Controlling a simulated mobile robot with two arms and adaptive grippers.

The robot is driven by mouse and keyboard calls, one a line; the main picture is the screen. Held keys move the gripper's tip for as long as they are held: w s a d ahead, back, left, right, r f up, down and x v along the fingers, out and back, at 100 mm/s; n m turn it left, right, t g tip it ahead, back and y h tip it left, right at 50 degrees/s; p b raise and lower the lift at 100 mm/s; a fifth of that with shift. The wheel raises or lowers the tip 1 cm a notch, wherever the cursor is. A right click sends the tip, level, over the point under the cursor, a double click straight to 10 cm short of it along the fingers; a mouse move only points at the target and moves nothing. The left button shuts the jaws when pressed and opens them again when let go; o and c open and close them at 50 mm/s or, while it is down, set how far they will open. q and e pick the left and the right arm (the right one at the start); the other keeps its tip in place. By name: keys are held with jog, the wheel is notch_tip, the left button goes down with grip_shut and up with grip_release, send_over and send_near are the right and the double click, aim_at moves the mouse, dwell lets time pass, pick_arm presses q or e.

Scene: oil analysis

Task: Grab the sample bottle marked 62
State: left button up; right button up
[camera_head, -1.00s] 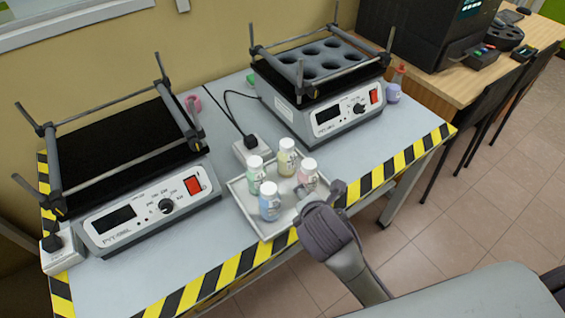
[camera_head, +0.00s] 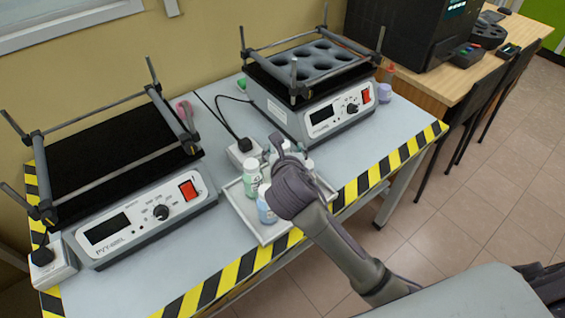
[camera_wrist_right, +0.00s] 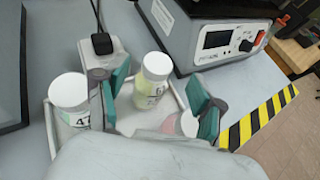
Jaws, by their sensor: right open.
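In the right wrist view, a white-capped bottle with yellowish contents (camera_wrist_right: 152,88) stands between my right gripper's fingers; its label shows a 6, and the rest is unclear. My right gripper (camera_wrist_right: 158,84) is open, with teal pads on both sides of this bottle. A bottle marked with a 4 and an unclear digit (camera_wrist_right: 70,100) stands left of the fingers. A pink bottle (camera_wrist_right: 180,124) is partly hidden by the right finger. In the head view, the green bottle (camera_head: 251,178) and blue bottle (camera_head: 265,207) show beside my right gripper (camera_head: 284,148), which hides much of the others.
The bottles stand in a shallow grey tray (camera_head: 244,224). A black-topped device (camera_head: 150,222) is on the left, and a device with round wells (camera_head: 335,117) is behind on the right. A power adapter with a cable (camera_head: 243,151) lies close behind the tray. Striped tape marks the table edge.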

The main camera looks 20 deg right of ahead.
aim_at(283, 146)
jog(key=x, duration=0.5)
jog(key=shift+w+f+b, duration=0.15)
jog(key=shift+f+b, duration=0.15)
jog(key=shift+f, duration=0.05)
grip_shut()
